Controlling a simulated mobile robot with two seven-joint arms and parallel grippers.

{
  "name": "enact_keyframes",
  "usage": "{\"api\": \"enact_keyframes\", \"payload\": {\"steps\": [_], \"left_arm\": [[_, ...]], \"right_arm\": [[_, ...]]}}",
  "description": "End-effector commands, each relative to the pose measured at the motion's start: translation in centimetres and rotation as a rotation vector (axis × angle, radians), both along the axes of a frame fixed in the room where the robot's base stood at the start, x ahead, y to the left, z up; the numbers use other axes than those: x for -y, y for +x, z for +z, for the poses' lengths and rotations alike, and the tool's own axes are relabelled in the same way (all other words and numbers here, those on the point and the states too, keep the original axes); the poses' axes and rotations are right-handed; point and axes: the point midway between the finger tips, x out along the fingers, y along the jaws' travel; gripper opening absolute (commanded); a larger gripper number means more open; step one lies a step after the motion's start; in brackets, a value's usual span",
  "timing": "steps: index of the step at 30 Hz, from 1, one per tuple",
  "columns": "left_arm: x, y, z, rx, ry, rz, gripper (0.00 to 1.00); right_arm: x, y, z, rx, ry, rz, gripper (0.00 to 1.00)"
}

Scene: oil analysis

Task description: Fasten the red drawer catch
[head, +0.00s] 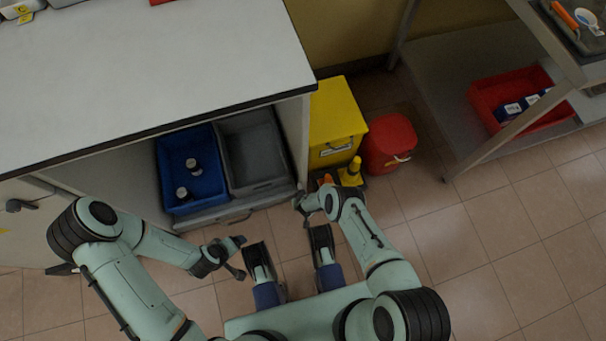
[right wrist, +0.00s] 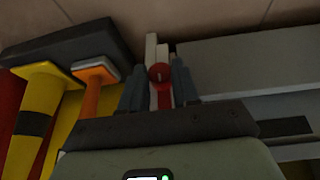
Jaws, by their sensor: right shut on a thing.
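The red drawer catch (right wrist: 161,84) shows in the right wrist view between the two dark fingers of my right gripper (right wrist: 160,88). The gripper is shut on it, and a pale upright piece stands right behind it. In the head view my right gripper (head: 303,203) is at the right front corner of the low drawer (head: 215,215) and hides the catch. The drawer sits under the grey worktop and has a handle on its front. My left gripper (head: 236,258) is open and empty above the floor, in front of the drawer.
A yellow box (head: 335,118), a red bucket (head: 390,142) and a yellow cone (head: 352,172) stand close right of my right gripper. Floor at the right is clear.

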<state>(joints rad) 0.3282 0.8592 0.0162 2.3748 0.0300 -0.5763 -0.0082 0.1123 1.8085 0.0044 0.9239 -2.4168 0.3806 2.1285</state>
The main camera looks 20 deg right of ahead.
Motion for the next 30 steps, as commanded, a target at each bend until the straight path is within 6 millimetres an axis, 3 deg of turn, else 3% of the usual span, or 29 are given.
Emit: {"api": "enact_keyframes", "payload": {"steps": [15,16,18,30], "left_arm": [[-0.11,-0.73,-0.67,-0.025,-0.001,0.002,0.84],[-0.11,-0.73,-0.67,-0.025,-0.001,0.002,0.84],[-0.11,-0.73,-0.67,-0.025,-0.001,0.002,0.84],[0.12,-0.50,0.24,-0.013,-0.004,-0.002,0.84]], "right_arm": [[-0.11,-0.03,-0.04,-0.001,-0.083,0.000,0.00],[-0.11,-0.03,-0.04,-0.001,-0.083,0.000,0.40],[-0.11,-0.03,-0.04,-0.001,-0.083,0.000,0.56],[-0.19,-0.30,0.69,-0.001,-0.082,0.000,0.56]]}}
